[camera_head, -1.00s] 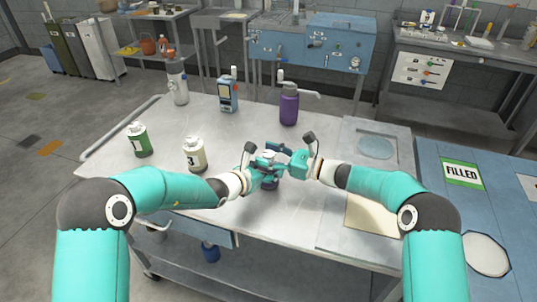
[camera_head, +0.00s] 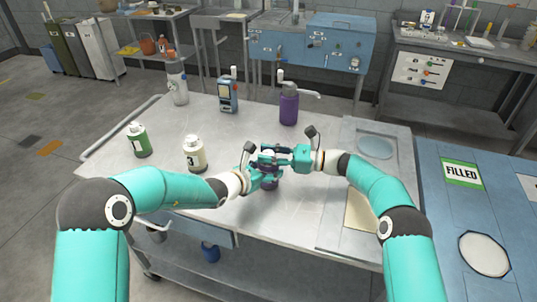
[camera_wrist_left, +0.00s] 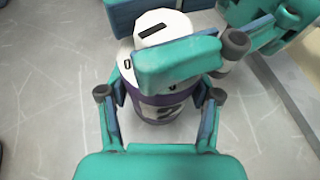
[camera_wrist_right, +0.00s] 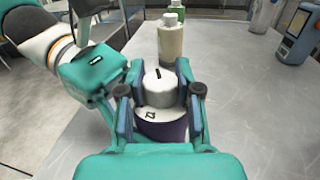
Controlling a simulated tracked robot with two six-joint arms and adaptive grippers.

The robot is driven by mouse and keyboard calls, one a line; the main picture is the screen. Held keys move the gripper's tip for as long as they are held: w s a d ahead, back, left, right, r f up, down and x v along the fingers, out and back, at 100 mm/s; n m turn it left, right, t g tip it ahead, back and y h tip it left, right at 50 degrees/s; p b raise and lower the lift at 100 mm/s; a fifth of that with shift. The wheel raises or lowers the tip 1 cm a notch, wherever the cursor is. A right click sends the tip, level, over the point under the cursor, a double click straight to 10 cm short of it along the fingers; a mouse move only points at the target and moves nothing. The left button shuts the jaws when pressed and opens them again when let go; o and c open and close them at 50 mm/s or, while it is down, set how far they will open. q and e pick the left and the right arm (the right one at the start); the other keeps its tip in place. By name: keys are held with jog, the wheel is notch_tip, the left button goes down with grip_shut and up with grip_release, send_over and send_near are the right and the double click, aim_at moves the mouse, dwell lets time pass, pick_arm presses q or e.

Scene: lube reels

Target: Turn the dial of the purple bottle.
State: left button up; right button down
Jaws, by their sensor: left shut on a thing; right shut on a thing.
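The small purple bottle (camera_head: 269,184) stands upright on the metal table near its front edge, with a white dial (camera_wrist_right: 158,92) on top. In the left wrist view its purple body (camera_wrist_left: 160,111) bears a partly hidden number. My left gripper (camera_wrist_left: 160,103) is shut on the bottle's body, one finger on each side. My right gripper (camera_wrist_right: 161,94) is shut on the dial from the right and above, its fingers on opposite sides. A dark mark shows on the dial's top. The grippers hide much of the bottle in the head view.
A cream bottle marked 3 (camera_head: 194,153) and a green bottle (camera_head: 139,141) stand to the left. A large purple pump bottle (camera_head: 289,105), a blue device (camera_head: 228,96) and a grey bottle (camera_head: 178,84) stand behind. A blue FILLED surface (camera_head: 440,200) lies right.

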jog(key=shift+s+n+g, duration=0.15)
jog(key=shift+n+g, duration=0.25)
jog(key=shift+g, duration=0.3)
jog(key=c, duration=0.7)
grip_release()
jog(key=shift+c, duration=0.2)
jog(key=shift+d, duration=0.1)
jog(key=s+d, duration=0.1)
jog(key=d, duration=1)
jog(key=shift+s+d, duration=0.15)
jog(key=shift+d, duration=0.2)
